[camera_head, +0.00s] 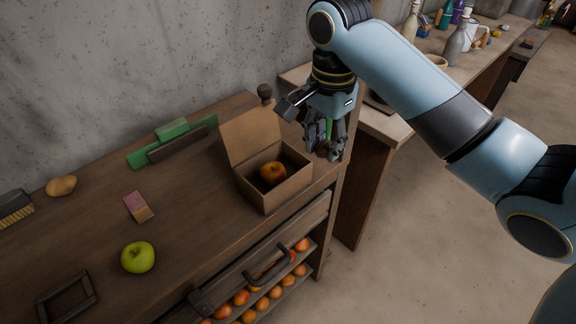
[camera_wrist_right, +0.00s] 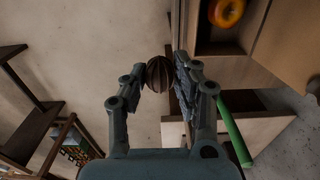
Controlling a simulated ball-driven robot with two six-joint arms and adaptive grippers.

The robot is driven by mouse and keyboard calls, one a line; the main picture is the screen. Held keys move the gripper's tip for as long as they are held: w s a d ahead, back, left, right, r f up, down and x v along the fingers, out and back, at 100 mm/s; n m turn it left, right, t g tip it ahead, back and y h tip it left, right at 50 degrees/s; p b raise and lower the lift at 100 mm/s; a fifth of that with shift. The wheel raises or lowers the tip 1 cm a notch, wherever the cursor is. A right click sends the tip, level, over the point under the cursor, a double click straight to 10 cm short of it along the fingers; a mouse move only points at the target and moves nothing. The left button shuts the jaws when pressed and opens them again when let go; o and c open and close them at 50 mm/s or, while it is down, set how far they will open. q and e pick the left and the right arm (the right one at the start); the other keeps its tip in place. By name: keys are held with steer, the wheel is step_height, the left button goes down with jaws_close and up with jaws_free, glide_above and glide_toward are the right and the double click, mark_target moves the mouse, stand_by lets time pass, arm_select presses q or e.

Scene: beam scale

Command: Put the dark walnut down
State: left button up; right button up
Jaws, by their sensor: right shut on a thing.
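The dark walnut (camera_wrist_right: 160,73) is a dark brown, ridged ball between the fingertips of my right gripper (camera_wrist_right: 163,82) in the right wrist view. My right gripper (camera_head: 326,150) is shut on it and hangs in the air just right of the open cardboard box, near the table's right end, in the head view. The walnut cannot be made out in the head view, where the fingers hide it. My left gripper is not in view.
The open box (camera_head: 243,188) holds a red-yellow apple (camera_head: 272,173). A green apple (camera_head: 138,257), a pink-topped block (camera_head: 138,206), a green tray (camera_head: 136,159), a potato-like lump (camera_head: 61,186), a brush (camera_head: 15,206) and a small frame (camera_head: 66,298) lie on the wooden table (camera_head: 185,225).

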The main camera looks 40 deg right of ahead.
steer(key=w+f, duration=1.1)
steer(key=shift+w, duration=0.1)
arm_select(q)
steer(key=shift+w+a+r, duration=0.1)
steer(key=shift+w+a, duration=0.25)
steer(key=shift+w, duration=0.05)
arm_select(e)
steer(key=shift+a, duration=0.1)
steer(key=shift+f, duration=0.1)
steer(key=shift+f, duration=0.4)
steer(key=o, duration=0.8)
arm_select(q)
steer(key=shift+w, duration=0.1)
arm_select(e)
steer(key=shift+o, duration=0.3)
